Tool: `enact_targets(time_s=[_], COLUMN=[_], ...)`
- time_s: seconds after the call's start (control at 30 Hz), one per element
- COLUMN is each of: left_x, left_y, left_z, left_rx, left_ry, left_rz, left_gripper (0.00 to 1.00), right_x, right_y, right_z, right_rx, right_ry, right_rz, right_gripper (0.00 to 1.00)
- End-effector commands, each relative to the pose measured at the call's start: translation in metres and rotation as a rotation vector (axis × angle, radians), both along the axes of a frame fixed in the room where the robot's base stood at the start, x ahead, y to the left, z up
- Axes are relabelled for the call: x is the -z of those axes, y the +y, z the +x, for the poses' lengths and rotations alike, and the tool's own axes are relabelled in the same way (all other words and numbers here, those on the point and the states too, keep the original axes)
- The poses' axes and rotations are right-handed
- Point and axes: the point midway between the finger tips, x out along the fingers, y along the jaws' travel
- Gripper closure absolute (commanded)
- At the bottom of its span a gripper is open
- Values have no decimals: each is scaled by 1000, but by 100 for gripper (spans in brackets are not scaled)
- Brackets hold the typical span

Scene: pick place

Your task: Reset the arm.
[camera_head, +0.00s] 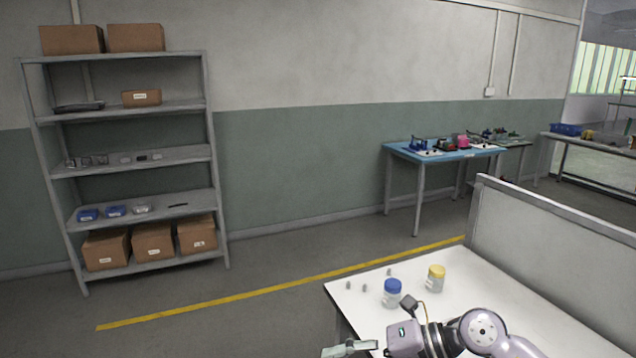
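My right arm comes in from the lower right, over the near part of a white table (466,291). Its gripper (350,348) points left at the bottom edge of the view. The gripper is partly cut off, so I cannot tell whether it is open or shut; no held thing shows. A clear jar with a blue lid (392,294) stands upright on the table just behind the arm. A jar with a yellow lid (436,279) stands upright behind it to the right. My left gripper is not in view.
Several small grey pieces (363,287) lie near the table's far left corner. A grey partition (555,235) rises along the table's right side. A shelf (130,160) with boxes stands at the left wall. A blue table (440,153) with items stands at the back.

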Motion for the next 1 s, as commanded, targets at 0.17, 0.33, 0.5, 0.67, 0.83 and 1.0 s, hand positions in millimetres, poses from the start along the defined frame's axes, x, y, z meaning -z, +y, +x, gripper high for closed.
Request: enact_targets(time_s=[0.17,0.33,0.5,0.67,0.83,1.0], left_x=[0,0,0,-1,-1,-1], left_y=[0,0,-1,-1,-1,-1], left_z=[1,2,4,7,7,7], left_rx=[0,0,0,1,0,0], left_ry=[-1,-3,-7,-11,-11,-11], left_rz=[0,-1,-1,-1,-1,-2], left_gripper=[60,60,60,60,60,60], right_x=[-66,-110,-102,-42,56,140], right_y=[43,20,-41,-104,-154,-171], right_z=[-8,10,33,36,-5,-81], right_rx=[141,425,820,1247,1700,2033], right_ry=[-1,61,201,400,680,975], right_rz=[490,873,1125,1210,1117,878], right_gripper=[54,54,54,54,54,54])
